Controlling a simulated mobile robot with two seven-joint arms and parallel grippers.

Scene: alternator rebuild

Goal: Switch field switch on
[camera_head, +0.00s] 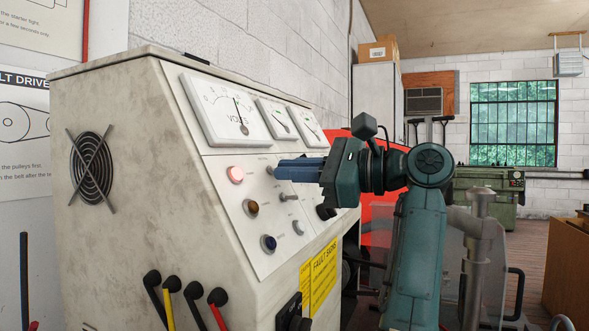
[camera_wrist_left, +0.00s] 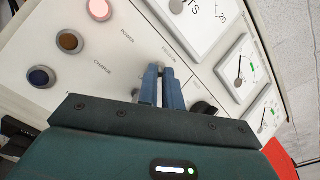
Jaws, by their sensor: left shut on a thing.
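The test bench panel (camera_head: 240,225) stands at the left in the head view, with a small metal field switch (camera_head: 270,170) at my left fingertips. My left gripper (camera_head: 279,169) reaches the panel from the right, its blue fingers shut on the switch lever. In the left wrist view the same fingers (camera_wrist_left: 161,72) meet the panel just below a small label. The fingers mostly hide the lever, so I cannot tell which way it is tilted. My right gripper is not in view.
A lit pink lamp (camera_head: 236,174), an amber lamp (camera_head: 251,208) and a dark blue lamp (camera_head: 268,243) sit left of the switches. Another switch (camera_head: 289,197) is just below my fingers. The volts meter (camera_head: 229,109) is above. Coloured leads (camera_head: 168,300) hang below.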

